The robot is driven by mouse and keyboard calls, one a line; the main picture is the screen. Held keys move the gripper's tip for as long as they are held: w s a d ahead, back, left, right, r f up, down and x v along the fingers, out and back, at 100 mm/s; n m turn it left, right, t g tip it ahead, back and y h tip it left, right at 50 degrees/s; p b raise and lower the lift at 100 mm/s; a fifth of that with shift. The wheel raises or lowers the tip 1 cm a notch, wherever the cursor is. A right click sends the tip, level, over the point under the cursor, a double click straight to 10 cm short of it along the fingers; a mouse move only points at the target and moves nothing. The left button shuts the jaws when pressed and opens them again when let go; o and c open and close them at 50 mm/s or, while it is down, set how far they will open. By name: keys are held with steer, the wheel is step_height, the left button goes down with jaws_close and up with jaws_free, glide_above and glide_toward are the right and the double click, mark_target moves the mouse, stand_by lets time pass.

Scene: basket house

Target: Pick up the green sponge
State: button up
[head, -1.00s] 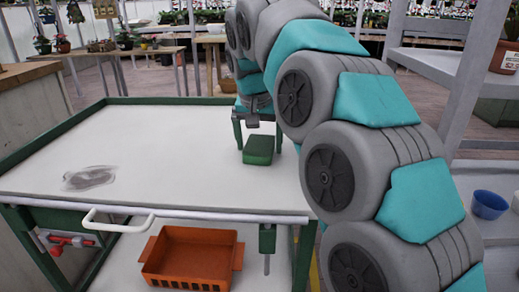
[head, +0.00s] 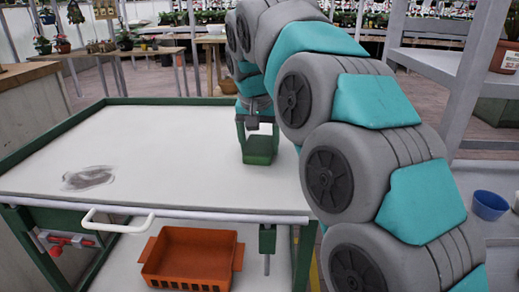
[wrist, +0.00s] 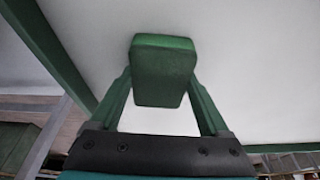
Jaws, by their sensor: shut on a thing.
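The green sponge (head: 260,153) is a dark green block at the right part of the white table top, near the far edge. My gripper (head: 258,146) reaches down over it with one finger on each side. In the wrist view the sponge (wrist: 162,72) sits between the two green fingers of my gripper (wrist: 163,85), which are shut on it. I cannot tell whether the sponge still touches the table.
An orange basket (head: 190,258) is on the lower shelf. A blue pot (head: 489,205) stands at the right.

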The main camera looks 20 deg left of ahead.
mark_target(260, 141)
steer(key=c, duration=0.4)
steer(key=shift+c, duration=0.2)
steer(key=shift+r, duration=0.1)
steer(key=shift+r, duration=1.9)
steer(key=s+d, duration=0.3)
steer(key=s, duration=0.1)
steer(key=s+d+r, duration=0.1)
steer(key=s+d, duration=0.2)
steer(key=d, duration=0.1)
steer(key=s+d+b, duration=0.1)
steer(key=s+d, duration=0.3)
steer(key=shift+s+d+r, duration=0.1)
steer(key=shift+s+r, duration=0.15)
steer(key=shift+s, duration=0.05)
